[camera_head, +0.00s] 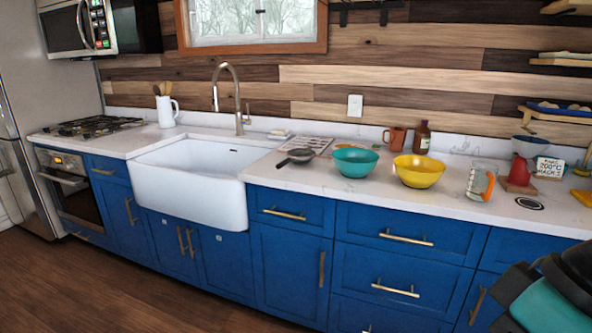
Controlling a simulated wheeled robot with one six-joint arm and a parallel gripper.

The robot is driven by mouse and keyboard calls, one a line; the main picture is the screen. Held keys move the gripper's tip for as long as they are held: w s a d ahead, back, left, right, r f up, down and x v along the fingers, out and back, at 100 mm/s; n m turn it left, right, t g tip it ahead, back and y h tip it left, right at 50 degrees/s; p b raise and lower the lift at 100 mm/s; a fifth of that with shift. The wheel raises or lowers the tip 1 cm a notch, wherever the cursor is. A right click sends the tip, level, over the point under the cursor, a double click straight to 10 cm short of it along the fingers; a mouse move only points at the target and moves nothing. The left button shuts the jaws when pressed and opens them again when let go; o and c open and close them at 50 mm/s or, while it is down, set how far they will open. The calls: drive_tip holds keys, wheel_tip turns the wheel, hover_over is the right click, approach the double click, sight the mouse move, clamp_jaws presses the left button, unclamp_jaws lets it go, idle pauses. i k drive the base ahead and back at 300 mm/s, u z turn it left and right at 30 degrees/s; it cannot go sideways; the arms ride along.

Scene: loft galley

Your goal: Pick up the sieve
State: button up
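The sieve (299,155) appears to be the small dark-grey round utensil on the white countertop (330,185), just right of the sink. Its short handle points to the lower left, toward the counter's front edge. It is small in the view, so its mesh cannot be made out. Black and teal parts at the lower right corner look like my own arm. My gripper's fingertips do not show, and nothing of mine is near the sieve.
A teal bowl (355,162) and a yellow bowl (418,171) stand right of the sieve. A patterned flat rack or mat (306,143) lies behind it. The white sink (190,180) is to its left. Blue drawers (290,214) front the counter. Wooden floor (150,290) at lower left is clear.

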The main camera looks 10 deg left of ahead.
sight(298, 157)
drive_tip(key=u, duration=0.65)
drive_tip(key=i, duration=0.3)
drive_tip(key=u, duration=0.7)
drive_tip(key=i, duration=1.5)
drive_tip(key=z, duration=1)
drive_tip(key=i, duration=0.7)
drive_tip(key=z, duration=0.75)
